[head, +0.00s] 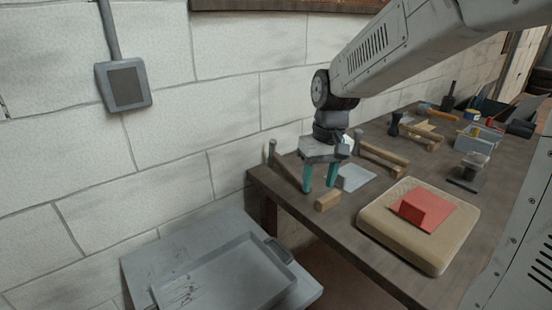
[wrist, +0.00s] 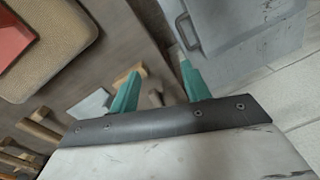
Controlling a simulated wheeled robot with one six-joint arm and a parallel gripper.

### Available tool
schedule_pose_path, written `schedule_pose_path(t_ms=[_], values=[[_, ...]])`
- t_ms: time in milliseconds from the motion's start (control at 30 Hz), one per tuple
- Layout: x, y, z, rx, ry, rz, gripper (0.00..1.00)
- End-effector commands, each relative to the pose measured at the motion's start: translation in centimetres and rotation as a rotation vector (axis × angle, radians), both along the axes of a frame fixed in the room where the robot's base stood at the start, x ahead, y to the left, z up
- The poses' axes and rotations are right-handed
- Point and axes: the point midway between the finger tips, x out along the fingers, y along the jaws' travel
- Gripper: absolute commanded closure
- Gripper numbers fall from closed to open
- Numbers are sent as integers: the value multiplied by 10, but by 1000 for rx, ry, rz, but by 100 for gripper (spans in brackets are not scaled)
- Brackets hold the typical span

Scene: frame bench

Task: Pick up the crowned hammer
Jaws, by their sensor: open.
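My gripper (head: 320,188) is open and points down over the left end of the bench, with two teal fingers apart. Several hammers with wooden handles lie on the bench. One hammer (head: 273,152) is at the left end, partly hidden behind my gripper. A second hammer (head: 385,154) lies just right of my gripper, and a third, dark-headed one (head: 394,124) lies farther along. I cannot tell which one is crowned. In the wrist view, my fingers (wrist: 158,78) are spread, and a small blurred part (wrist: 155,98) shows between them; I cannot tell what it is.
A small wooden block (head: 327,201) lies close to my fingers, with a pale flat piece (head: 354,178) behind. A tan pad (head: 385,234) bears a red block (head: 427,210). A grey tray (head: 225,282) is below, left of the bench. A block wall stands behind.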

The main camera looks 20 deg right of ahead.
Motion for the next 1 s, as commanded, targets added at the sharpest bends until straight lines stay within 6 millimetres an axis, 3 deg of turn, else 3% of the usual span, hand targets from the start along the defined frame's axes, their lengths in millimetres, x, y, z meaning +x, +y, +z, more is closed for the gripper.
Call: schedule_pose_path(t_ms=[33, 233, 333, 400, 467, 533, 1000], values=[[25, 0, -11, 7, -11, 11, 53], [123, 2, -45, 26, -129, 75, 53], [168, 2, -51, 25, -217, 110, 53], [199, 2, -41, 16, -306, 141, 53], [212, 2, -28, 8, -365, 163, 53], [218, 1, -28, -2, -394, 186, 53], [236, 8, -72, -5, -392, 198, 53]])
